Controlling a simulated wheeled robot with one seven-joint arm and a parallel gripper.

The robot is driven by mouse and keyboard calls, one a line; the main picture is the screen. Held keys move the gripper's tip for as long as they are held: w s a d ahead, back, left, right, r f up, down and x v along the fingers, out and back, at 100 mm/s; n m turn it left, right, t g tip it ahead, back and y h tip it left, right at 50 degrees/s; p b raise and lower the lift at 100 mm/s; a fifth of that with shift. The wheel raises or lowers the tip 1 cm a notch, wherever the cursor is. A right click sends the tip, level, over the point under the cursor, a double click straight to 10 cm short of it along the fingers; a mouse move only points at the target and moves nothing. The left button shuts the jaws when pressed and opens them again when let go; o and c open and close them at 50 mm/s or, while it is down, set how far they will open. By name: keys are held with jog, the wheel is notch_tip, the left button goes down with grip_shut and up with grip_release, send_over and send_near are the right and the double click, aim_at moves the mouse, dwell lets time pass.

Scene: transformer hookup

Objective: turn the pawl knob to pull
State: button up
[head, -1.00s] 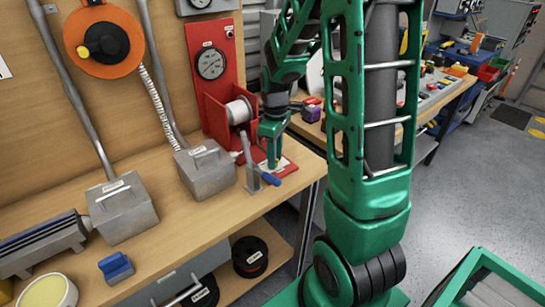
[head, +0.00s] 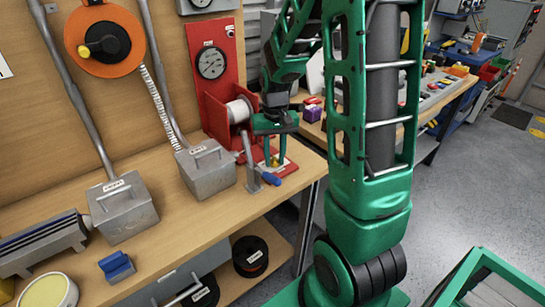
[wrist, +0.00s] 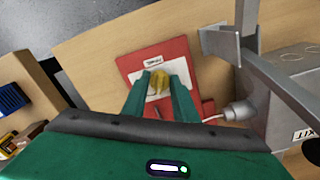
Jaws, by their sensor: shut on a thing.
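The pawl knob (wrist: 159,79) is a small yellow knob on a white plate (wrist: 152,109) fixed to a red base (wrist: 183,59). In the wrist view my gripper (wrist: 160,82) points down at it, with its green fingers on either side and their tips shut on it. In the head view my gripper (head: 275,160) stands over the red base (head: 287,168) at the right end of the bench, and a bit of yellow shows between the fingers. The knob's markings are too small to read.
Grey boxes (head: 206,172) sit further left. The bench's right edge (head: 318,172) is close by.

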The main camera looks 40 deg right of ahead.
aim_at(273, 158)
jog(key=shift+w+a+r+m, duration=0.1)
jog(key=shift+w+m, duration=0.05)
jog(key=shift+m, duration=1.55)
jog(key=o, duration=1)
notch_tip(273, 158, up, 11)
jog(key=shift+f, duration=0.2)
